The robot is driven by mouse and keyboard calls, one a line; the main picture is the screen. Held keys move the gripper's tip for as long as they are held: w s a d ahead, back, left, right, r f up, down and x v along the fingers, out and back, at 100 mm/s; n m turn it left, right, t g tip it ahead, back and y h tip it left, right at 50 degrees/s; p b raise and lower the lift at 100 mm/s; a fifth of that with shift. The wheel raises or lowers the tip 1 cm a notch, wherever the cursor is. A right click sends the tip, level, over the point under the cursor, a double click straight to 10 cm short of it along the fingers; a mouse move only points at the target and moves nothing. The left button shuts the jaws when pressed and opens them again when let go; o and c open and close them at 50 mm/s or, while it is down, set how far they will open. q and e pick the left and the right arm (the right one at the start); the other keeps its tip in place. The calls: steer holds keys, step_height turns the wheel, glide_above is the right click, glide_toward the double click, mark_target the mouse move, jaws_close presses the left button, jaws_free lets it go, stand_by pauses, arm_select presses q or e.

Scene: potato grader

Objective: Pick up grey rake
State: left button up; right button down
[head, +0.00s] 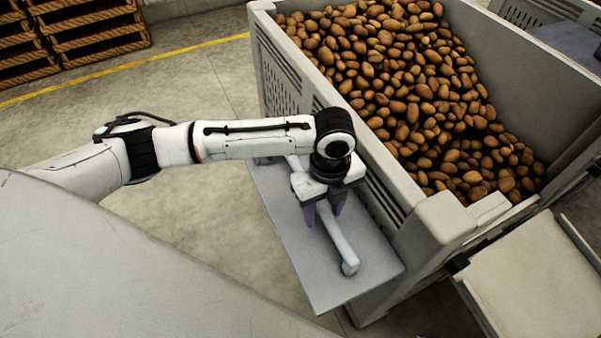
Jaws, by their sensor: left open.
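The grey rake (342,242) lies on a grey shelf (305,262) beside the potato crate. Its light grey handle runs from under my wrist to a rounded end near the shelf's front. Its far part shows only in a small piece behind my arm, and its head cannot be made out. My left gripper (325,208) points down over the handle, open, with one dark finger on each side of it in the picture. I cannot tell whether the fingers touch the handle. My right gripper is not in view.
A large grey crate (283,62) full of potatoes (400,85) stands right behind the shelf, its slotted wall close to my wrist. A pale flat panel (530,275) is at the lower right. Wooden pallets (85,30) are stacked at the upper left. Floor left of the shelf is clear.

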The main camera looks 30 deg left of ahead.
arm_select(q)
steer(key=shift+f, duration=0.45)
steer(key=shift+c, duration=0.3)
jaws_close()
steer(key=shift+w, duration=0.1)
steer(key=shift+r, duration=0.1)
step_height(320, 180, up, 10)
